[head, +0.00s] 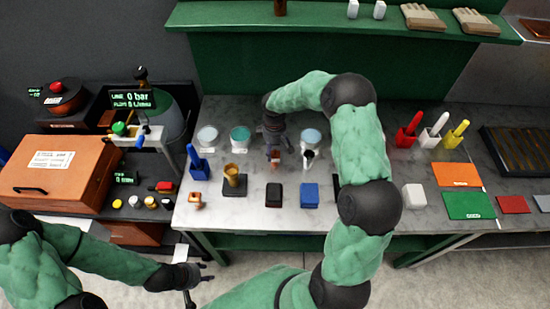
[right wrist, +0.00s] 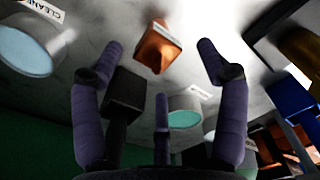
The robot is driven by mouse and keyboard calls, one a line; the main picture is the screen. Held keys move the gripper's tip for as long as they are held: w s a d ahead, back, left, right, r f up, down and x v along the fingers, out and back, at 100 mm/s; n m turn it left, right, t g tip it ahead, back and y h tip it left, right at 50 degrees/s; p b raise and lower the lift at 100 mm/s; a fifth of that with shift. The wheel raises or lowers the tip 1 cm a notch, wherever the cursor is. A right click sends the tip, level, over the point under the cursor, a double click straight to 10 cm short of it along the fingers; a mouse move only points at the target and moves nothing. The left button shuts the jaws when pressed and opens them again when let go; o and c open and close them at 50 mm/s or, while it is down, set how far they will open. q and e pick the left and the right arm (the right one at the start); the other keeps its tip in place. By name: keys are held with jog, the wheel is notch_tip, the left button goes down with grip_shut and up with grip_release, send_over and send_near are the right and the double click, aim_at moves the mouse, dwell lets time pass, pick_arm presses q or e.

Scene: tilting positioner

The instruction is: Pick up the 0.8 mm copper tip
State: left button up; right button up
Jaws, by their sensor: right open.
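A small copper-orange block with a pale label, likely the copper tip's holder, lies on the grey worktop beneath my right gripper (head: 273,146). In the right wrist view this block (right wrist: 157,47) sits between and beyond the spread fingertips, apart from them. Its label is too small to read, and a separate tip cannot be made out. In the head view the gripper partly hides it. My right gripper is open and empty. My left gripper (head: 203,275) is open and empty, off the worktop's front left.
Several round dishes, including a teal one (head: 240,137), stand behind. A blue holder (head: 199,165), a brass piece on a dark base (head: 234,180), a black block (head: 273,195) and a blue block (head: 310,195) surround the gripper.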

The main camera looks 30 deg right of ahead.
aim_at(275, 157)
notch_tip(275, 157, down, 4)
jog(key=shift+d+f, duration=0.1)
grip_shut()
jog(key=shift+r, duration=0.2)
